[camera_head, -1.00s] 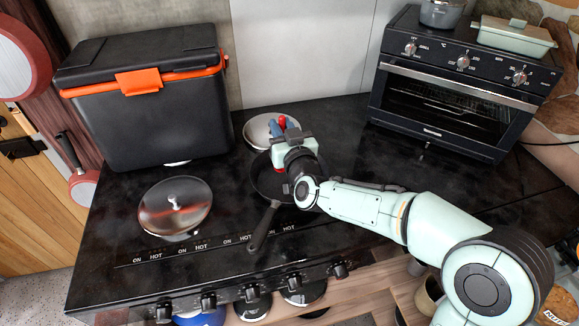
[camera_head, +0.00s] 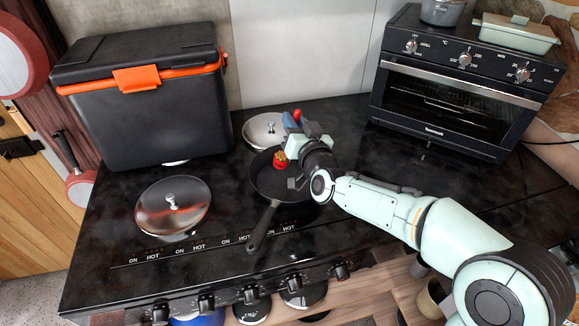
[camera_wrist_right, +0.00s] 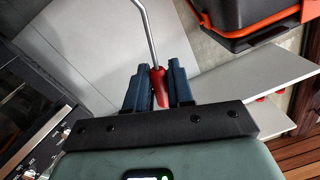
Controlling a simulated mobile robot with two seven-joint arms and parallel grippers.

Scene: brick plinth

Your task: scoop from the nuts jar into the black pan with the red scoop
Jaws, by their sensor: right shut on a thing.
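The black pan (camera_head: 265,184) sits on the stove top, its handle pointing to the front. My right gripper (camera_head: 291,120) is above the pan's back right part. It is shut on the red scoop, whose red handle shows between the blue fingers (camera_wrist_right: 158,88) in the right wrist view, with a bent metal rod running up from it. In the head view the scoop's red head (camera_head: 280,161) is over the pan, with small tan-brown pieces at it. I cannot tell whether it touches the pan. I cannot make out the nuts jar. My left gripper is not in view.
A silver lid (camera_head: 173,206) lies left of the pan. Another round metal lid (camera_head: 266,130) is behind it. A black cooler (camera_head: 145,105) stands at the back left, an oven (camera_head: 455,85) at the back right. The stove top right of the pan is partly clear.

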